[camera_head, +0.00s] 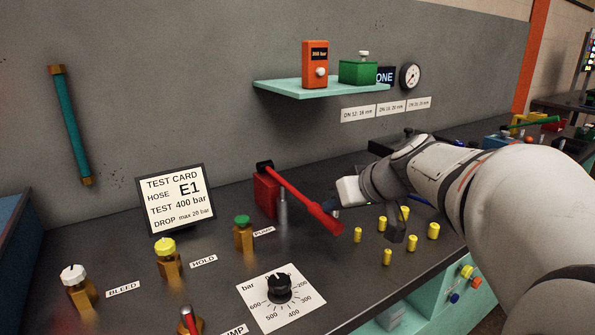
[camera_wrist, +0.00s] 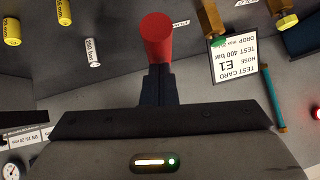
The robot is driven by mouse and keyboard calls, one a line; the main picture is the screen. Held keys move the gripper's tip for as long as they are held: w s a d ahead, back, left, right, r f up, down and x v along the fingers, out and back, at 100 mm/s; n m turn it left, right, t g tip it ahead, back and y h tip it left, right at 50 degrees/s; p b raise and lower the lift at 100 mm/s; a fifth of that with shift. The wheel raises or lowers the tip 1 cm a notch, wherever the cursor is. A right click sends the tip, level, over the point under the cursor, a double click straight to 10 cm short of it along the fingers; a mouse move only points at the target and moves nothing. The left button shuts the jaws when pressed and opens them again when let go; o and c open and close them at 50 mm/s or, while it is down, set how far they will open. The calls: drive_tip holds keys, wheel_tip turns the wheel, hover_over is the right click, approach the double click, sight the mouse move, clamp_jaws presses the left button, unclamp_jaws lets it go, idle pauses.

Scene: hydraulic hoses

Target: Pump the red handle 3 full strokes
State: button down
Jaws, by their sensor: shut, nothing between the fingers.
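The red handle (camera_head: 303,197) slopes down to the right from a red pump block (camera_head: 265,194) on the dark bench, beside a grey metal rod. Its thick free end hangs above the bench top. In the wrist view the shut fingers of my gripper (camera_wrist: 157,72) point at the round red end of the handle (camera_wrist: 157,38), which lies just beyond the tips. I cannot tell whether they touch.
Several yellow fittings (camera_head: 388,257) stand on the bench below my wrist. A test card (camera_head: 176,198), capped valves and a pressure dial (camera_head: 280,290) stand left and in front. A shelf (camera_head: 320,90) with an orange box and a green box is on the wall behind.

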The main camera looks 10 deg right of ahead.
sight(335, 223)
wheel_tip(335, 223, down, 3)
drive_tip(key=b, duration=0.3)
drive_tip(key=shift+s+f, duration=0.1)
drive_tip(key=shift+f, duration=0.05)
drive_tip(key=shift+s+f+b, duration=0.15)
drive_tip(key=shift+f+b, duration=0.45)
drive_tip(key=shift+b, duration=0.15)
drive_tip(key=w+r+p+v, duration=0.1)
drive_tip(key=v, duration=0.6)
drive_tip(key=w+r+p+v, duration=0.1)
drive_tip(key=p+v, duration=0.1)
drive_tip(key=v, duration=0.5)
drive_tip(key=shift+a+r, duration=0.15)
drive_tip(key=shift+a, duration=0.15)
